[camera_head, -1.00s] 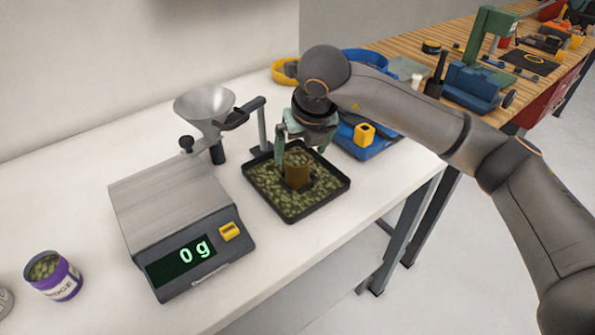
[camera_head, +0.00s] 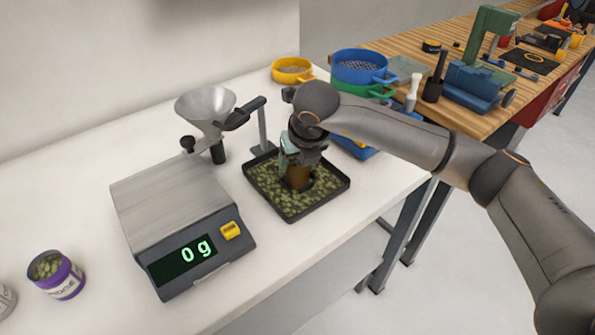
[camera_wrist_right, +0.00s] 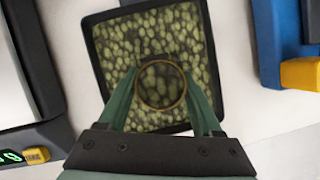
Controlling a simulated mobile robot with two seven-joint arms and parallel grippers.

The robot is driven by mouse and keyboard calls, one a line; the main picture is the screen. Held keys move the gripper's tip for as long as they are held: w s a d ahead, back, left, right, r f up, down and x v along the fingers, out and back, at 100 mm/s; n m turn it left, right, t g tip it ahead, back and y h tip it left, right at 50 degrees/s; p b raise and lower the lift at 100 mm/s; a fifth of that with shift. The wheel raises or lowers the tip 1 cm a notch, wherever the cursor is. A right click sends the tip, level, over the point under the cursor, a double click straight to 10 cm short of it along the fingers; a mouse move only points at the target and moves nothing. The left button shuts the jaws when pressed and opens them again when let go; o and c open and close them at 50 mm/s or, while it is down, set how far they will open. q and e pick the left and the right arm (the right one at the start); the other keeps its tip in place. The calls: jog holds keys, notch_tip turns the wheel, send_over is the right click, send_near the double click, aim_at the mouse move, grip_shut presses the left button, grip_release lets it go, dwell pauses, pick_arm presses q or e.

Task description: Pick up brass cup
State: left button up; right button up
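The brass cup (camera_head: 297,176) stands upright in a square black tray (camera_head: 291,217) of green pellets, its top partly hidden by my right gripper. In the right wrist view the cup's round rim (camera_wrist_right: 140,93) is seen from above, with green pellets inside it. My right gripper (camera_head: 297,161) has come down over the cup, with one green finger on each side of it. In the wrist view my right gripper (camera_wrist_right: 160,85) frames the rim closely; whether the fingers press on it cannot be told. My left gripper is not in view.
A scale (camera_head: 180,215) reading 0 g stands left of the tray. A metal funnel (camera_head: 205,105) on a stand is behind. A purple jar (camera_head: 57,275) is at the far left. Blue and green sieves (camera_head: 362,68) and a yellow one (camera_head: 292,70) stand at the back.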

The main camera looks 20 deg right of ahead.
grip_shut()
dwell(0.3)
jog(key=shift+r, duration=0.1)
